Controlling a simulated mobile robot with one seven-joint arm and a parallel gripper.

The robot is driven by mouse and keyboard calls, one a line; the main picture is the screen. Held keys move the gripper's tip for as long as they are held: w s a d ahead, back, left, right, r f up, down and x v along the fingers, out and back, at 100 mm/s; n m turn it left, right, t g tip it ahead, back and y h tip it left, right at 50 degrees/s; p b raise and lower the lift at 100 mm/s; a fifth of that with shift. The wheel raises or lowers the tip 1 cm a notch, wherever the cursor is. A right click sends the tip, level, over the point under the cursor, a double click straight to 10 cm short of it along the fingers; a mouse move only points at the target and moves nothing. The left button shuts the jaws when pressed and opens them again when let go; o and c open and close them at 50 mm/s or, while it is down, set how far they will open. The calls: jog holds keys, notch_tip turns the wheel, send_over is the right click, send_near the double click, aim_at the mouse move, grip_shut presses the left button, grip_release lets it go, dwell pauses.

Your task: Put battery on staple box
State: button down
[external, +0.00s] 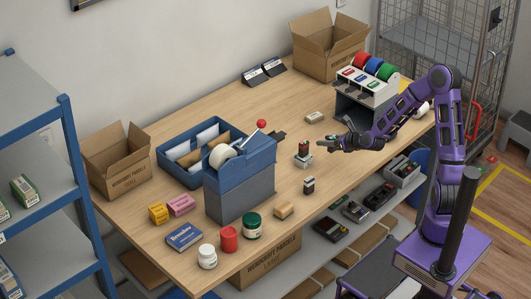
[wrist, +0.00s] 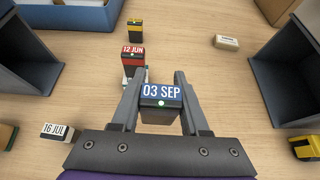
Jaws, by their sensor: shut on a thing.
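In the wrist view, my gripper (wrist: 160,108) is shut on a dark block with a blue label reading "03 SEP" (wrist: 161,92), which I take for the battery. It is held between both fingertips. In the external view my gripper (external: 323,144) is over the counter's middle, and the held block is hard to make out there. A small beige box with a printed label (wrist: 227,42) lies beyond and right of the gripper in the wrist view; it may be the staple box, but its label is unreadable. A beige box (external: 315,117) also shows in the external view.
A red-topped block marked "12 JUN" (wrist: 132,54) stands just ahead of the left finger. A yellow-topped block (wrist: 135,27) is beyond it. A block marked "16 JUL" (wrist: 57,131) is at left. Dark grey stands flank both sides. Bare wood lies around the beige box.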

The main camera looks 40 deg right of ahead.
jog(key=w+d+f+m+h+b, duration=0.1)
jog(key=w+d, duration=0.2)
jog(key=d, duration=0.1)
jog(key=w+d+f+m+h+b, duration=0.1)
jog(key=w+d+m+h+b, duration=0.1)
jog(key=d, duration=0.3)
jog(key=w+d+f+m+h+b, duration=0.1)
jog(key=w+d+b, duration=0.1)
jog(key=w+d, duration=0.2)
jog(key=shift+w+d+f+g+h, duration=0.15)
jog(key=shift+d+f+g+h, duration=0.15)
jog(key=shift+d+f+g, duration=0.1)
jog(key=p, duration=0.4)
send_over(314, 115)
jog(key=shift+r, duration=0.2)
jog(key=shift+w+d+f, duration=0.15)
jog(key=shift+w+d, duration=0.2)
jog(key=shift+w, duration=0.25)
jog(key=shift+w+d+p, duration=0.1)
jog(key=shift+w+p, duration=0.45)
jog(key=shift+p, duration=0.1)
jog(key=shift+f+b, duration=0.35)
jog(key=shift+f, duration=1.35)
jog(key=shift+f, duration=0.2)
jog(key=shift+c, duration=2)
grip_release()
